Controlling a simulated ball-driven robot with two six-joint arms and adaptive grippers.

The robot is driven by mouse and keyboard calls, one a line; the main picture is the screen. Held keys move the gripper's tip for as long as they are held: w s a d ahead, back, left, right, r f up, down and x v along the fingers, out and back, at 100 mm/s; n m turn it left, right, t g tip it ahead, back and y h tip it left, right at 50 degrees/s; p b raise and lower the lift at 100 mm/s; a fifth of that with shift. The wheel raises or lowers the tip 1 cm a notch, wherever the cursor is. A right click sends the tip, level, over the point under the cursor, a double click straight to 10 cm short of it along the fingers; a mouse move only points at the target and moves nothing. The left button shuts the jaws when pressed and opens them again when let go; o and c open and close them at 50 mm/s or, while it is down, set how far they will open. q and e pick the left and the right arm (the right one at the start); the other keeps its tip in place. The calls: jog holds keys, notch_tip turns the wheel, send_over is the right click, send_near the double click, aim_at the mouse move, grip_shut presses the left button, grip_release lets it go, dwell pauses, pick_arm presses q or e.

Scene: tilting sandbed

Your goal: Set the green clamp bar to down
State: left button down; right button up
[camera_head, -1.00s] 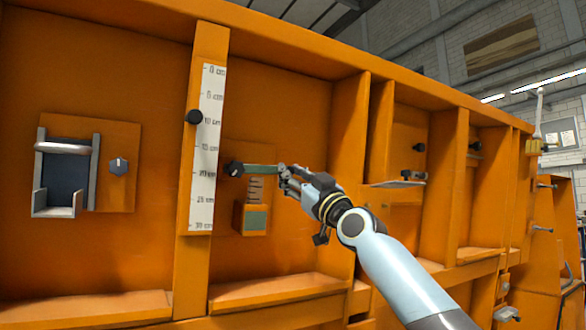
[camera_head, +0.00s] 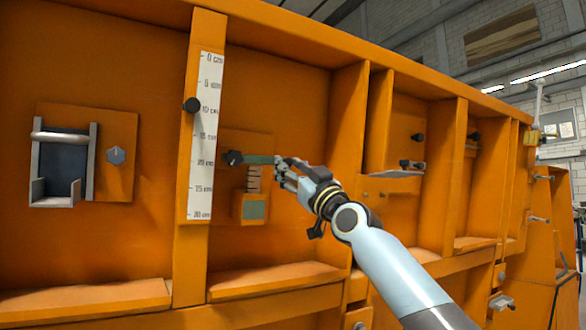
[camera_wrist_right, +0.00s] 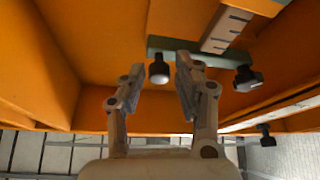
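The green clamp bar (camera_head: 259,159) lies about level on the orange panel, just right of the ruler. A black pivot knob (camera_head: 233,158) sits at its left end. In the right wrist view the bar (camera_wrist_right: 200,48) runs across the top, with a dark round knob (camera_wrist_right: 159,70) near one end and the pivot knob (camera_wrist_right: 247,78) near the other. My right gripper (camera_head: 281,169) is at the bar's right end. In the wrist view its fingers (camera_wrist_right: 158,84) are open, one on each side of the round knob; contact is not clear. My left gripper is not in view.
A white centimetre ruler (camera_head: 205,135) with a black knob (camera_head: 192,105) stands left of the bar. A small block with a green face (camera_head: 254,208) is below it. A metal holder (camera_head: 62,170) is at the left. Orange ribs and ledges flank the panel.

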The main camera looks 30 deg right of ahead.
jog(key=s+d, duration=0.2)
jog(key=s, duration=1.1)
jog(key=shift+f, duration=0.35)
dwell(0.4)
